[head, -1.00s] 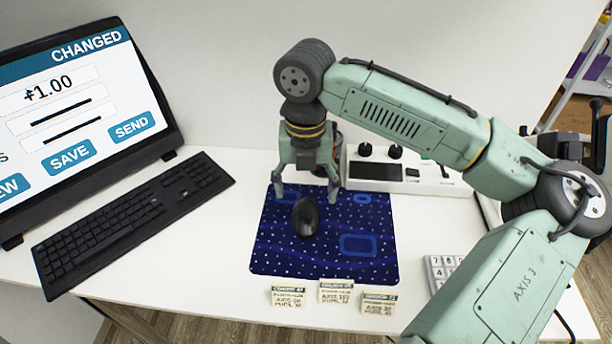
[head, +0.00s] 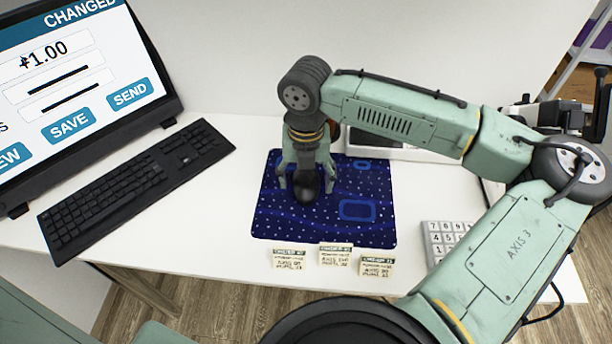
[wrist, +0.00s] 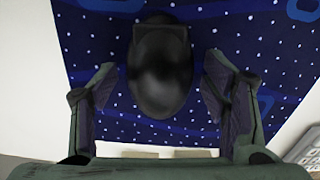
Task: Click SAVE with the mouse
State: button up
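The black mouse (head: 307,187) lies on a dark blue patterned mat (head: 275,226). My gripper (head: 306,184) is at the mouse. In the wrist view my gripper (wrist: 160,72) is open, with one finger on each side of the mouse (wrist: 160,80) and a gap of mat showing on both sides. The monitor (head: 75,70) at the left shows the word CHANGED, a field with 1.00 and a blue SAVE button (head: 69,125). A dark mark beside the 1.00 may be the pointer; I cannot tell.
A black keyboard (head: 137,185) lies left of the mat. Several small printed cards stand along the mat's front edge, one at its middle (head: 335,257). A grey keypad (head: 446,240) is at the right. A pale control box (head: 390,148) stands behind the mat, partly hidden by my arm.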

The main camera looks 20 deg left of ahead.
jog(key=c, duration=1.1)
jog(key=shift+s, duration=0.1)
